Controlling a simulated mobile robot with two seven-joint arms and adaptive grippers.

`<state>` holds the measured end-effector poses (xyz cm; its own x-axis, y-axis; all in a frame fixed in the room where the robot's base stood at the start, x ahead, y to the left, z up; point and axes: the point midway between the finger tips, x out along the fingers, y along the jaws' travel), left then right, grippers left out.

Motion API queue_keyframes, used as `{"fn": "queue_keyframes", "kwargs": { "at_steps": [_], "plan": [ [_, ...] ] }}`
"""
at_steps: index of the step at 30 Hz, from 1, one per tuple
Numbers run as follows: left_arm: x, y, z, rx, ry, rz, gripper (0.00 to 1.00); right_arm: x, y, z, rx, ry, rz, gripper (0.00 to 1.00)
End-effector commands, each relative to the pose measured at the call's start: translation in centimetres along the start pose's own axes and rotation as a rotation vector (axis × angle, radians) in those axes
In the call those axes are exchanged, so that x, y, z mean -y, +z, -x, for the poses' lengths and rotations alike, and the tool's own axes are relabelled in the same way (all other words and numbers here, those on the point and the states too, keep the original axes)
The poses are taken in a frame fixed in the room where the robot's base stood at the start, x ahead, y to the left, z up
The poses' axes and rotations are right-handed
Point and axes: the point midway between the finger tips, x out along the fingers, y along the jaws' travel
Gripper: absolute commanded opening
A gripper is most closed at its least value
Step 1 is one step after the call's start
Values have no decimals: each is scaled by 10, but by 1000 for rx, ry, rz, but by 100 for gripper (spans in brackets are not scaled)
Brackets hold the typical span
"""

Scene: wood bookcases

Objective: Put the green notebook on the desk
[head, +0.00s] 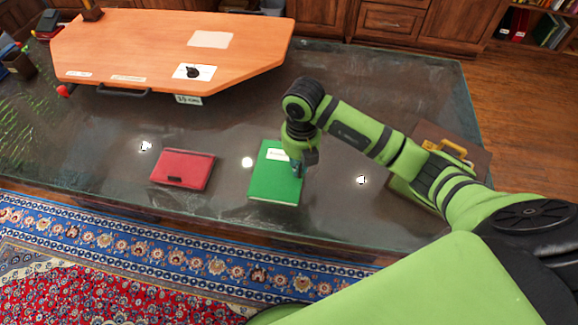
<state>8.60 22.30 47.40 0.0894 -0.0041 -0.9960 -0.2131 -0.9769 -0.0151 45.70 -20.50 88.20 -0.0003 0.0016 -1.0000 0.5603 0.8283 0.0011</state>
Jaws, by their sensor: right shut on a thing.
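The green notebook (268,182) with a white label near its top is at the middle of the desk (335,215), a dark glass-like top. I cannot tell whether it rests on the desk or is held just above it. My right gripper (297,168) is at the notebook's right edge, shut on it. My arm hides a little of that edge, and the fingers are mostly hidden. My left gripper is not in view.
A red notebook (182,170) lies to the left on the desk. A large orange wooden board (140,45) covers the back left. A brown case (470,155) with a yellow handle is at the right, partly behind my arm. A patterned rug (130,250) lies in front.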

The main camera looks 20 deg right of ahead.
Motion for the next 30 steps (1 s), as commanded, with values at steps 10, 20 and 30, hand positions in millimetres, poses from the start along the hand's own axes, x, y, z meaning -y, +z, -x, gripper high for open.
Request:
{"fn": "queue_keyframes", "kwargs": {
  "at_steps": [10,20,30],
  "plan": [
    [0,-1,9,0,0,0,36,-24,6,-22,-3,-1,0,0],
    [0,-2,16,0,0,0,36,-24,7,-54,1,2,2,0],
    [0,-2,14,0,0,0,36,-23,7,-58,0,0,1,30]
  ]
}}
